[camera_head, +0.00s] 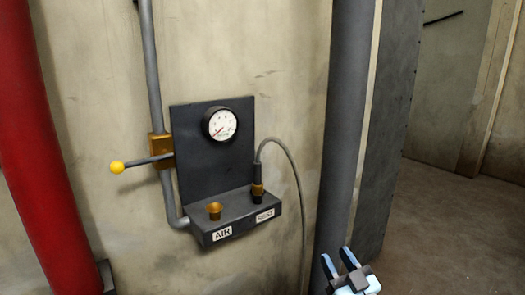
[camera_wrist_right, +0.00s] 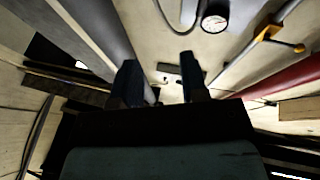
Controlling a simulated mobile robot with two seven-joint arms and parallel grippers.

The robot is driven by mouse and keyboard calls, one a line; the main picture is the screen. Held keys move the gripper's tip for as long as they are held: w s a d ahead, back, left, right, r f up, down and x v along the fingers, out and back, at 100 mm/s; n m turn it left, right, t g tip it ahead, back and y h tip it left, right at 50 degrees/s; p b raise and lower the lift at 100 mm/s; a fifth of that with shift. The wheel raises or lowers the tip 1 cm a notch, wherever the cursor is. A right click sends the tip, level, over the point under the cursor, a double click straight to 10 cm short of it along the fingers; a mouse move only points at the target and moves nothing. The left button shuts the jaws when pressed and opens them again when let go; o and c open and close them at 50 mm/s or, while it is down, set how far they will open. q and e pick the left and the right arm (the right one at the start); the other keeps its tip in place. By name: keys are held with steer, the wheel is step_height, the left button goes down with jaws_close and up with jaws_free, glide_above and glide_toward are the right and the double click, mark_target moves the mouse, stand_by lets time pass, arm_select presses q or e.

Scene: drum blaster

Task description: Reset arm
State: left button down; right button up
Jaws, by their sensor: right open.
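My right gripper (camera_head: 338,258) is at the bottom of the head view, in front of the lower part of the grey column. Its two light-blue fingers point up and stand apart with nothing between them. In the right wrist view the dark fingers (camera_wrist_right: 160,78) are also apart and empty, with the wall beyond. The gripper touches nothing that I can see. My left gripper is in neither view.
A dark wall panel carries a gauge (camera_head: 220,124), an AIR label (camera_head: 222,233) and a hose plugged into a brass fitting (camera_head: 257,189). A yellow-knobbed lever (camera_head: 117,167) sticks out left. A red pipe (camera_head: 38,150) stands left, a grey column (camera_head: 345,120) right. Open floor (camera_head: 440,230) lies beyond.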

steer(key=s+d+f+m+g+h, duration=0.3)
steer(key=s+f+g, duration=0.7)
steer(key=s+f, duration=1.5)
arm_select(q)
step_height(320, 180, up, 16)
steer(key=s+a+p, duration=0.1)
steer(key=p, duration=2.2)
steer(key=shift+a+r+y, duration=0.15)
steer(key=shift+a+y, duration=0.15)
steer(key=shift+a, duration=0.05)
arm_select(e)
step_height(320, 180, up, 16)
steer(key=s+h, duration=0.1)
steer(key=shift+s+d+r+h, duration=0.15)
steer(key=shift+s+r+h, duration=0.05)
steer(key=shift+s+h, duration=0.2)
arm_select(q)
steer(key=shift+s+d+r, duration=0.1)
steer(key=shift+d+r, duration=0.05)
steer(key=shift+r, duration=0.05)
arm_select(e)
steer(key=shift+w, duration=0.1)
